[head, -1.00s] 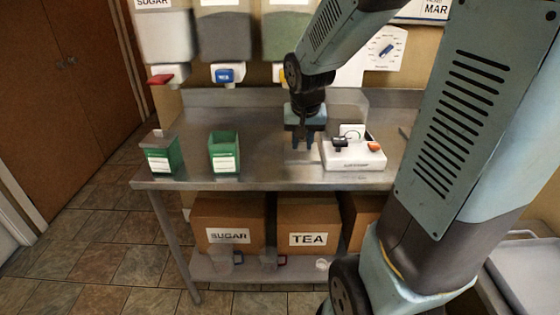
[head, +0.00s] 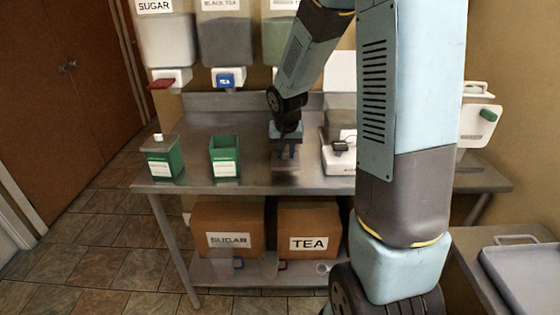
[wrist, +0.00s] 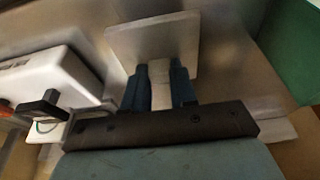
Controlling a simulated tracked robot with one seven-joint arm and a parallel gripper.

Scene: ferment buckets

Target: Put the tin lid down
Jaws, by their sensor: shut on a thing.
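My gripper (head: 286,152) is over the steel table, between the open green tin and the white appliance. In the wrist view its fingers (wrist: 160,75) are shut on the tin lid (wrist: 150,42), a flat square grey metal plate. I cannot tell whether the lid touches the table. The open green tin (head: 224,157) stands upright to the left without a lid; its green side shows in the wrist view (wrist: 292,45). A second green tin (head: 163,163) at far left has a lid on.
The white appliance (head: 339,165) stands close on the right and shows in the wrist view (wrist: 45,85). Dispensers (head: 228,45) hang at the back. The steel table (head: 255,178) is bare around the open tin. Boxes marked SUGAR (head: 228,225) and TEA (head: 308,225) are below.

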